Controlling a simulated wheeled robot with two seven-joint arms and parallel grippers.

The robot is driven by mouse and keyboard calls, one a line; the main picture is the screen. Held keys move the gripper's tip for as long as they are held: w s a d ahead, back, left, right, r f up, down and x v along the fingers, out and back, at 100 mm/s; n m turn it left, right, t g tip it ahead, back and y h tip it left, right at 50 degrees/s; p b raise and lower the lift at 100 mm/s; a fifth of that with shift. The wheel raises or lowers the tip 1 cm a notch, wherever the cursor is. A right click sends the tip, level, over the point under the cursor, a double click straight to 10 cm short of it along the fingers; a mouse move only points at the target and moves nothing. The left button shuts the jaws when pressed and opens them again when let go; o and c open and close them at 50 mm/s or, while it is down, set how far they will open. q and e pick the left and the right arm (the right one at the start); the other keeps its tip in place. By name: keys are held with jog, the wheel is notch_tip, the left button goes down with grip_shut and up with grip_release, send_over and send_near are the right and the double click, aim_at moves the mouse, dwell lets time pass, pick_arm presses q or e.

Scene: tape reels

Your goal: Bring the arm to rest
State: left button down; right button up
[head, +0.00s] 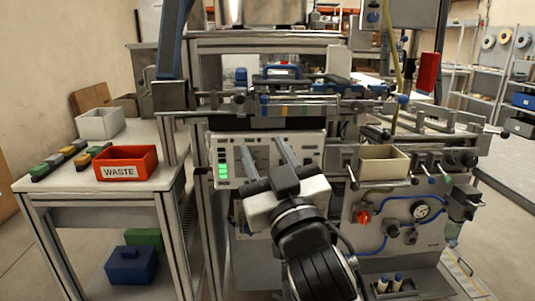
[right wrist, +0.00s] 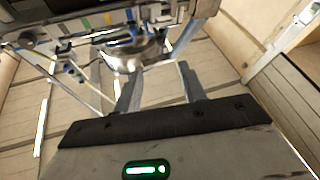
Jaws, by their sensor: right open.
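My right gripper (head: 267,156) is in the middle of the head view, in front of the machine's white panel. Its two fingers are spread apart with nothing between them. It also shows in the right wrist view (right wrist: 158,85), with its fingers apart and empty. My right arm comes up from the bottom of the head view. My left gripper is not in view.
The machine (head: 330,120) with its rails and knobs fills the centre. A beige bin (head: 383,166) and a pressure gauge (head: 422,209) are at its right. A left side table (head: 60,182) holds a red WASTE bin (head: 126,163) and a white bin (head: 100,124).

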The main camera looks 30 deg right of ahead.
jog(key=a+f+n+g+y+p, duration=0.1)
jog(key=a+f+g+y+p, duration=0.15)
jog(key=f, duration=0.65)
jog(key=a+f+n+g+y+p, duration=0.1)
jog(key=a+f+g+y, duration=0.2)
jog(key=f, duration=0.6)
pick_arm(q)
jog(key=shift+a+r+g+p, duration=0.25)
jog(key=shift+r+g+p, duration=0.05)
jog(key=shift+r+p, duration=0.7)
pick_arm(e)
jog(key=s+a+f+g+y, duration=0.1)
jog(key=s+a+f+g, duration=0.1)
jog(key=s+f, duration=0.4)
jog(key=s+a+f+g+y, duration=0.1)
jog(key=s+a+f+g, duration=0.1)
jog(key=s+f+g, duration=0.2)
jog(key=s+f, duration=0.3)
jog(key=f, duration=0.3)
jog(key=shift+a, duration=0.2)
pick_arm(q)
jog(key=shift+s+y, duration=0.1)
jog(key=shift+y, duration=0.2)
